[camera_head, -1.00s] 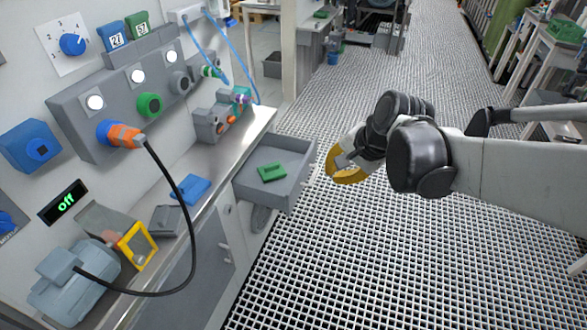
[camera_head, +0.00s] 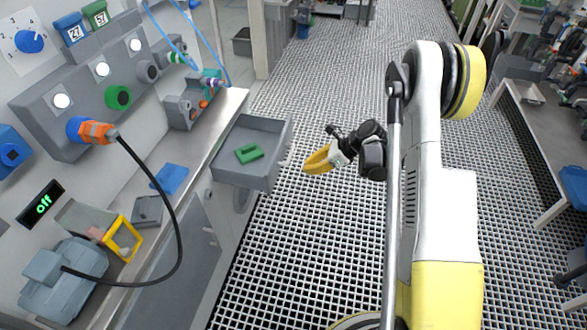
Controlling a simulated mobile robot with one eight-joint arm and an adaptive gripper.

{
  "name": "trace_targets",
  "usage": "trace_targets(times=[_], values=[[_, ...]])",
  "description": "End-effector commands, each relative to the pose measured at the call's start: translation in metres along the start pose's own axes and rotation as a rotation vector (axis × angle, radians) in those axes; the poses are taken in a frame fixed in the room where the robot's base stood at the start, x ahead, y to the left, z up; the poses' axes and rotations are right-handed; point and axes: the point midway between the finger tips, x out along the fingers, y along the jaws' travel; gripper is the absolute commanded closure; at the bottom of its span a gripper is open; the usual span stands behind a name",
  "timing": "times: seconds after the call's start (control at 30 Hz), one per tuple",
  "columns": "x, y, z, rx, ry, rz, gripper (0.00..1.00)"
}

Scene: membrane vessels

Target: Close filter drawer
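The filter drawer (camera_head: 256,172) is a grey open tray pulled out from the bench front, in the middle left of the head view. A green block (camera_head: 249,154) lies inside it. My gripper (camera_head: 314,161) has yellow fingers and hangs to the right of the drawer, apart from its front, above the grating floor. Its fingers point left toward the drawer. They look close together, but I cannot tell whether they are open or shut. I see nothing held.
The steel bench top (camera_head: 195,150) runs along the wall, with a blue block (camera_head: 171,178), a yellow frame (camera_head: 123,238) and a grey-blue box (camera_head: 62,282) on it. A black cable (camera_head: 181,232) hangs over the bench edge. The grating floor (camera_head: 320,240) right of the drawer is clear.

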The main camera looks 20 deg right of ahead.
Motion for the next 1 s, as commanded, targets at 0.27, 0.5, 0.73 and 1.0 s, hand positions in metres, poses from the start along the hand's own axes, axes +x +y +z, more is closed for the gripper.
trace_targets(times=[0.27, 0.5, 0.73, 1.0], values=[[0.058, 0.001, -0.003, -0.006, 0.001, 0.003, 1.00], [0.102, 0.001, 0.006, -0.005, 0.001, 0.001, 1.00], [0.117, 0.000, 0.025, -0.005, 0.002, 0.000, 1.00], [0.118, 0.000, 0.029, -0.004, 0.002, -0.001, 1.00]])
